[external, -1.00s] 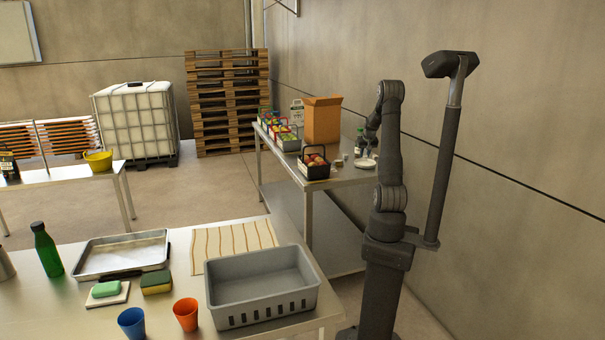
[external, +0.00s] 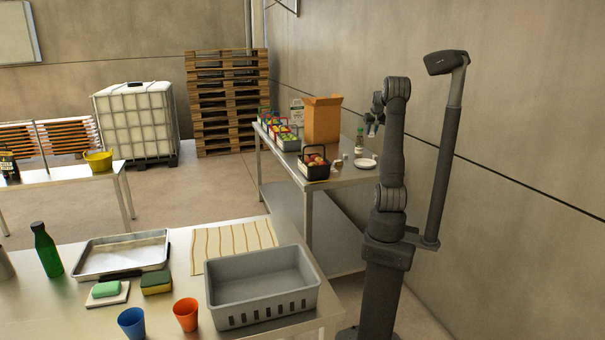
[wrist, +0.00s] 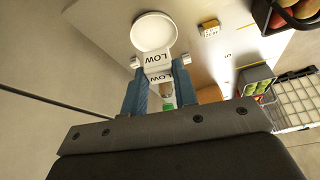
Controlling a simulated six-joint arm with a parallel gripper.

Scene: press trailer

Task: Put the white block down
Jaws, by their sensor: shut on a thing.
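A white block (wrist: 158,60) with the word LOW on two visible faces is between the blue fingers of my gripper (wrist: 158,80) in the wrist view. My gripper is shut on it. In the external view my gripper (external: 373,121) is raised above the back table, and the block is too small there to make out clearly. A white round plate (wrist: 153,20) shows past the block in the wrist view, and the plate (external: 366,163) lies on the table near its right edge.
A bottle (external: 360,141) stands beside the plate on the back table (external: 345,179). A dark basket of fruit (external: 314,166), small items (external: 346,158) and a cardboard box (external: 322,120) stand to the left. The wall is close on the right.

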